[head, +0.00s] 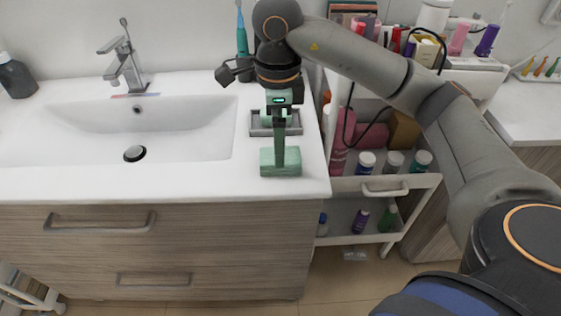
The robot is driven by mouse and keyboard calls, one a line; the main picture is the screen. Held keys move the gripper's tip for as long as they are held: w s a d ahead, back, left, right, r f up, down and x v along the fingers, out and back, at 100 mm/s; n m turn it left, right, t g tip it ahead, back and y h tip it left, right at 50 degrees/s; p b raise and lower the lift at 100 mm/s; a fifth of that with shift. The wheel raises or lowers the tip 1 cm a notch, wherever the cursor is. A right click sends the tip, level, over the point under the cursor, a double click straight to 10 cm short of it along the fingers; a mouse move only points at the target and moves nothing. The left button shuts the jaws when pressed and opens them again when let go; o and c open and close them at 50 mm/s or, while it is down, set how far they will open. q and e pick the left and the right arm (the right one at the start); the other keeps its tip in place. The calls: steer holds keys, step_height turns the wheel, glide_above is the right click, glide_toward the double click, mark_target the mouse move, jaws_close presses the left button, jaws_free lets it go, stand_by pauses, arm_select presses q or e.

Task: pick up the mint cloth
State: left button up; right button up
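The mint cloth (291,162) is a small folded block on the right front part of the white sink counter, close to its front edge. My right gripper (280,150) points straight down at the cloth, its arm coming in from the right. The fingers are seen edge-on and overlap the back and middle of the cloth, so I cannot tell whether they are closed on it. The cloth appears to be at counter height. My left gripper is not in view.
A grey tray (258,127) lies behind the cloth. The sink basin (190,138) and faucet (126,68) are to the left. A white cart (385,186) with bottles stands right of the counter, under my arm. A dark bottle (15,76) stands far left.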

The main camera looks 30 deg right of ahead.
steer(key=f, duration=0.4)
steer(key=shift+d+f, duration=0.2)
steer(key=shift+d, duration=0.05)
steer(key=shift+f, duration=0.45)
steer(key=shift+c, duration=0.6)
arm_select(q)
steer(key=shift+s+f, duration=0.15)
arm_select(e)
steer(key=c, duration=1.2)
steer(key=shift+c, duration=0.2)
steer(key=shift+r, duration=0.45)
step_height(320, 180, up, 2)
steer(key=shift+w+r, duration=0.1)
steer(key=shift+r, duration=0.05)
arm_select(q)
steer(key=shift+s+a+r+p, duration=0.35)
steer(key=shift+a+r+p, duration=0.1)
steer(key=shift+p, duration=0.45)
arm_select(e)
steer(key=s+a+r, duration=0.4)
steer(key=s+r, duration=0.6)
steer(key=s, duration=0.3)
steer(key=shift+s, duration=0.3)
